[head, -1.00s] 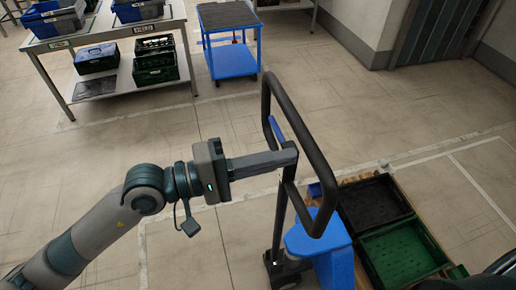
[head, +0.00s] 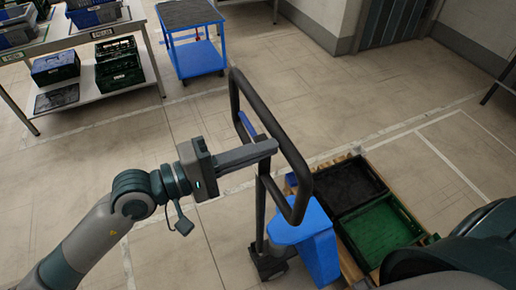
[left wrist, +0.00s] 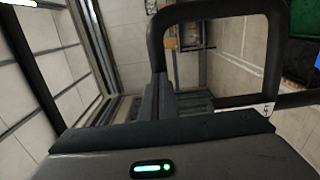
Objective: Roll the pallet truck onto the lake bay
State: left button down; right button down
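The pallet truck (head: 317,246) has a blue body and a tall black loop handle (head: 297,165). Its forks are hidden under a wooden pallet (head: 352,265) carrying a black crate (head: 348,190) and a green crate (head: 384,238). My left gripper (head: 272,148) reaches across the loop, its fingers close together at the handle's bar. The left wrist view shows the handle bar (left wrist: 155,48) running down to the fingers (left wrist: 158,98). My right gripper is out of view. White floor lines (head: 455,170) mark an area at right; no label tells whether it is the lake bay.
A blue cart (head: 197,58) stands at the back. A table (head: 90,37) with several crates stands at the back left. A wall with a dark door (head: 398,20) is at the back right. Open floor lies between them and the truck.

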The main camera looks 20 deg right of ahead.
aim_at(284, 142)
pick_arm(q)
jog(key=shift+d, duration=2.4)
jog(key=shift+w, duration=0.1)
